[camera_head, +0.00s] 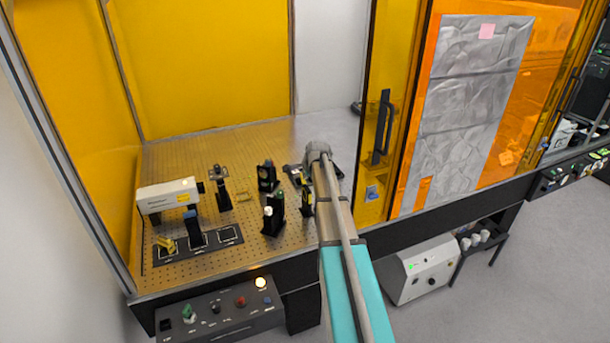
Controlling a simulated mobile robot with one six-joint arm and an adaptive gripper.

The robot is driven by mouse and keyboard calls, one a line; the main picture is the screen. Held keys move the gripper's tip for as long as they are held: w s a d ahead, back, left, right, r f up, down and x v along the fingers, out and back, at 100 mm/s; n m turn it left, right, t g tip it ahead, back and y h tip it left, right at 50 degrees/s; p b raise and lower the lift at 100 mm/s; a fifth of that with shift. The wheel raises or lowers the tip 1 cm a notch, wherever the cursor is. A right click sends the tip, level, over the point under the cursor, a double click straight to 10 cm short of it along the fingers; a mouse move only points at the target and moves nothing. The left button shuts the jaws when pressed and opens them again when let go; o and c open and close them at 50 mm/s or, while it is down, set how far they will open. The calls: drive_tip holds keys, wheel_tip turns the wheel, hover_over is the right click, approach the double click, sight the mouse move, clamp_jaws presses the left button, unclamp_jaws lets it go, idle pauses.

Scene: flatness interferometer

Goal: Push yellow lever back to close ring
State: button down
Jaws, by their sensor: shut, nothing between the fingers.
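My arm reaches up from the bottom of the head view over the perforated optical table (215,268). My gripper (293,172) shows as a small dark shape left of my grey wrist, partly hidden; it is shut and empty. A black mount (306,203) with a small yellow part stands just below it, close to my arm. I cannot make out whether that yellow part is the lever, and no ring shows clearly. I cannot tell whether my gripper touches the mount.
Black mounts (267,176) stand left of my arm. A white laser box (167,196) and a dark tray (166,257) holding a yellow piece (166,244) are farther left. An orange panel (410,190) stands right of my arm. A control box (215,312) sits below the front edge.

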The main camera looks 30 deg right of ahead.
drive_tip(key=p+v, duration=0.2)
drive_tip(key=v, duration=0.2)
drive_tip(key=shift+s+p, duration=0.25)
drive_tip(key=shift+p, duration=0.1)
drive_tip(key=p+v, duration=0.7)
drive_tip(key=v, duration=0.1)
drive_tip(key=shift+w+r, duration=0.2)
drive_tip(key=shift+r, duration=0.1)
drive_tip(key=s+a+f+n+g+b, duration=0.2)
drive_tip(key=s+a+f+n+b, duration=0.3)
drive_tip(key=s+a, duration=0.3)
drive_tip(key=s+a+f+n+g+b, duration=0.2)
drive_tip(key=s+a+f+n+b, duration=0.3)
drive_tip(key=a, duration=0.8)
drive_tip(key=s+a+f+n+g+b, duration=0.2)
drive_tip(key=s+a+f+n+b, duration=0.4)
drive_tip(key=s+a+f+n, duration=0.3)
drive_tip(key=s+a, duration=0.2)
drive_tip(key=shift+s+a+f+g+y, duration=0.2)
drive_tip(key=shift+a+f+g+y, duration=0.1)
drive_tip(key=shift+f+y, duration=0.1)
